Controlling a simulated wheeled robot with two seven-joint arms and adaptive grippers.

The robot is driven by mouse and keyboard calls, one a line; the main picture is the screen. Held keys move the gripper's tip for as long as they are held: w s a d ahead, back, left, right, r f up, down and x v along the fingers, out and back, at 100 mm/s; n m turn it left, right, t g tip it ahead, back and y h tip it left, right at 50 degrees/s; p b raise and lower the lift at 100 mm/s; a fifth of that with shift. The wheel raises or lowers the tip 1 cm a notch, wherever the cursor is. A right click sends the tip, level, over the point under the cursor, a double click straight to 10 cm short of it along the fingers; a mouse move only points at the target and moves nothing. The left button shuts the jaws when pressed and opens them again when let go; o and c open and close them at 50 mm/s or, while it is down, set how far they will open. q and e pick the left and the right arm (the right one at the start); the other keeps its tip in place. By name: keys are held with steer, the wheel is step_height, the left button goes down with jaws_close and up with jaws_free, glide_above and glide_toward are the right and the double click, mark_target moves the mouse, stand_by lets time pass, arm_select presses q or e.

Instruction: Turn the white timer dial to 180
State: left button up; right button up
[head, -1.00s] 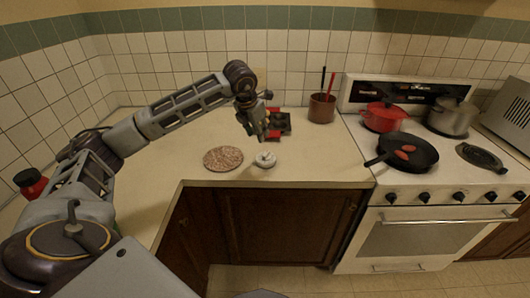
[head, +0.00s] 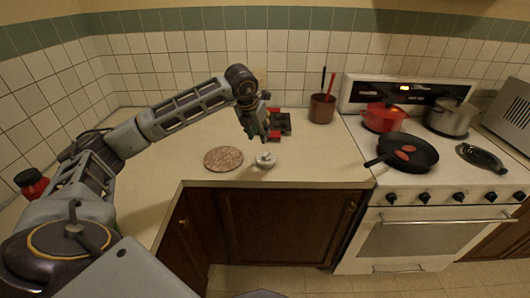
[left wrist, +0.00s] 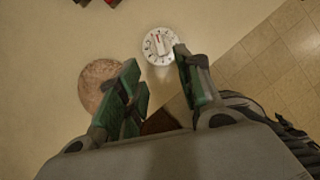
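The white timer dial (head: 265,160) lies on the counter near its front edge. In the left wrist view the dial (left wrist: 158,46) shows dark marks around its face and a red mark on its raised middle. My left gripper (head: 260,136) is above the counter, just behind and above the timer in the head view. In the left wrist view its green-padded fingers (left wrist: 154,72) are spread apart with nothing between them, and the timer lies beyond the fingertips. I do not see my right gripper.
A round speckled board (head: 223,159) lies just left of the timer. A red and black item (head: 279,123) is behind my gripper. A brown crock with utensils (head: 321,108) stands at the back. The stove (head: 440,190) with a pan (head: 402,152) is at right.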

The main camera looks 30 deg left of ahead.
mark_target(266, 153)
arm_select(q)
steer(key=p+x, duration=0.1)
steer(key=x, duration=1)
steer(key=shift+f, duration=0.15)
steer(key=shift+w+f, duration=0.25)
steer(key=shift+f, duration=0.5)
arm_select(e)
steer(key=shift+s+a+r, duration=0.15)
steer(key=shift+a+r, duration=0.2)
steer(key=shift+a, duration=0.15)
steer(key=shift+s+a+r, duration=0.15)
steer(key=shift+a+r, duration=0.2)
steer(key=shift+a, duration=0.15)
arm_select(q)
steer(key=shift+c, duration=0.4)
